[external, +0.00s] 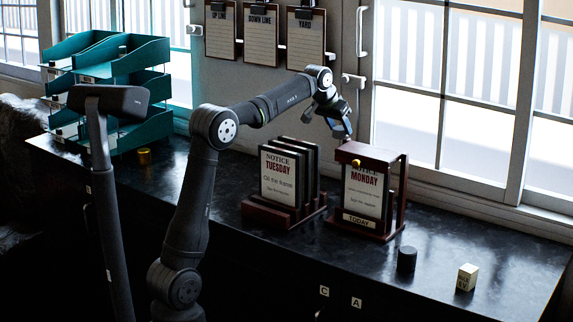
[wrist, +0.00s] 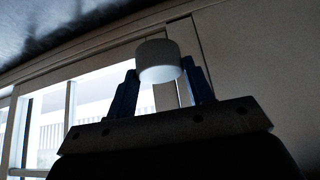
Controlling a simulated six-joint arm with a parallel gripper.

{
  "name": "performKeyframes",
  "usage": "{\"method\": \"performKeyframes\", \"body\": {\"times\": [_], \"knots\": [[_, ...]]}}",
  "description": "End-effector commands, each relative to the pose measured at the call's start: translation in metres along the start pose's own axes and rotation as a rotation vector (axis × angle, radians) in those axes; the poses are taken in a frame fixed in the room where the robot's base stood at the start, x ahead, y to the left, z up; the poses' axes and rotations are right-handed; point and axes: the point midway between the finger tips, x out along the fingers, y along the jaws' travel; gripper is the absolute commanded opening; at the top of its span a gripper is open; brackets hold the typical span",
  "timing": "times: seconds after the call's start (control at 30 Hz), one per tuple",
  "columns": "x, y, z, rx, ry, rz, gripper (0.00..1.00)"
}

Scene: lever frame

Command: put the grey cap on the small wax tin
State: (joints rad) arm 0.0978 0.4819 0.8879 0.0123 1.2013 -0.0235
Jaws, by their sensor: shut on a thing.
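My gripper (external: 341,124) is raised above the back of the counter, behind the notice frames. In the wrist view, its two dark blue fingers (wrist: 161,75) are shut on a short, pale grey cylinder, which looks like the grey cap (wrist: 158,60). The cap cannot be made out clearly in the external view. A dark round tin-like cylinder (external: 406,260) stands on the counter at the front right. A small brass-coloured cylinder (external: 144,156) stands at the left by the trays. I cannot tell which of these is the small wax tin.
A Monday notice frame (external: 363,217) stands just below my gripper, with a rack of Tuesday notice boards (external: 277,176) to its left. A cream block (external: 467,277) is at the right. Teal trays (external: 141,62) stand at the left. Counter between the frames and cylinder is bare.

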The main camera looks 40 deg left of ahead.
Motion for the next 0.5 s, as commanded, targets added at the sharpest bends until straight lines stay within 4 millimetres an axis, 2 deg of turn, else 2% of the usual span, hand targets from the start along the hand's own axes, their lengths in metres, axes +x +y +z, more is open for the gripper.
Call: {"method": "performKeyframes", "body": {"times": [0.03, 0.1, 0.27, 0.4, 0.5], "knots": [[-0.004, -0.032, 0.005, -0.042, 0.001, -0.027, 0.26], [-0.009, -0.069, 0.013, -0.095, 0.002, -0.061, 0.26], [-0.023, -0.151, 0.038, -0.215, 0.001, -0.137, 0.26], [-0.04, -0.216, 0.067, -0.318, 0.002, -0.203, 0.26], [-0.053, -0.258, 0.09, -0.388, 0.001, -0.248, 0.26]]}}
